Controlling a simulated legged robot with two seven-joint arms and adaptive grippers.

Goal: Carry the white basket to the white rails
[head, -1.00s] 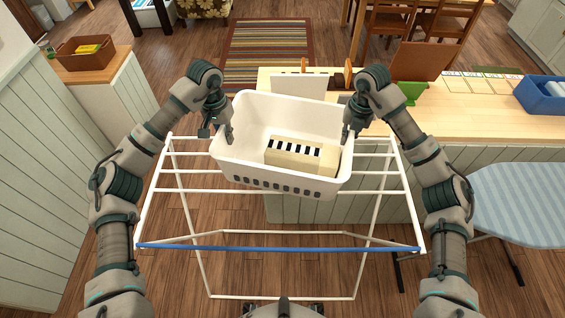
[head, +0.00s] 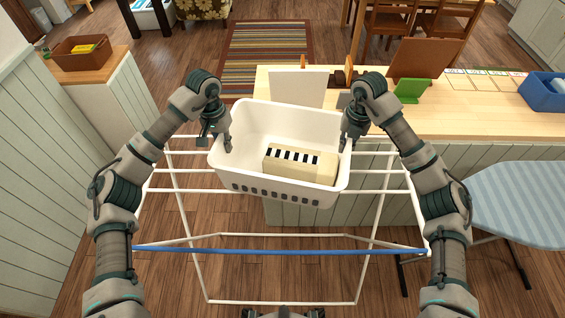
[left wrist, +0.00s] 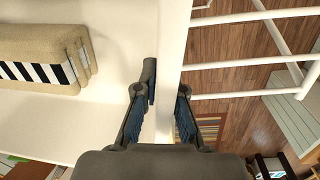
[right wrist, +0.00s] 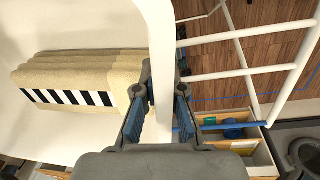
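The white basket (head: 250,173) is upright in the head view, above the far part of the white rails (head: 170,171) of a drying rack. I cannot tell whether it touches them. It holds a cream folded item (head: 325,168) with a black-and-white stripe. My left gripper (head: 217,140) is at its left wall and my right gripper (head: 350,136) at its right wall. In the left wrist view the fingers straddle the basket rim (left wrist: 172,60) closely. In the right wrist view the fingers also close around the rim (right wrist: 160,45). The basket hides part of the rails.
A wooden counter (head: 450,118) lies behind, with a white board (head: 297,88), a green stand (head: 411,91) and a blue bin (head: 543,93). An ironing board (head: 520,205) stands at right. A brown box (head: 82,52) is on the left cabinet. The rack's blue front bar (head: 280,251) is nearest me.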

